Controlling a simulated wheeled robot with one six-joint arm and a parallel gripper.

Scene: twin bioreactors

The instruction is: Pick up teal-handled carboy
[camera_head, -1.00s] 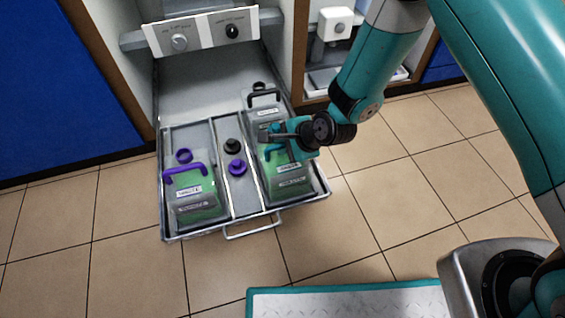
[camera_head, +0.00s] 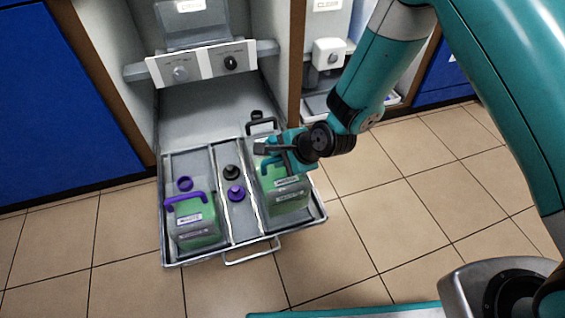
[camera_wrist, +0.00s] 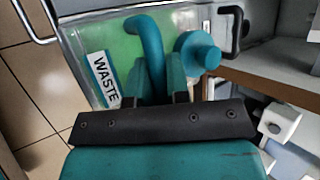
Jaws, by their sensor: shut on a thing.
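The teal-handled carboy (camera_head: 288,199) is a clear box with green liquid, in or just above the right compartment of the pulled-out drawer (camera_head: 221,244). My gripper (camera_head: 276,148) is shut on its teal handle, at the carboy's top. In the wrist view, the teal handle (camera_wrist: 149,45) runs down between the fingers (camera_wrist: 157,82). A WASTE label (camera_wrist: 103,78) shows on the carboy's side and a teal cap (camera_wrist: 198,54) sits beside the handle. The underside of the carboy is hidden, so any gap below it is hard to judge.
A purple-handled carboy (camera_head: 194,226) stands in the left compartment. A black cap (camera_head: 232,172) and a purple cap (camera_head: 236,193) are in the middle strip. A black handle (camera_head: 262,124) is close behind the held carboy. A knob panel (camera_head: 202,64) overhangs the drawer's back. Floor in front is clear.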

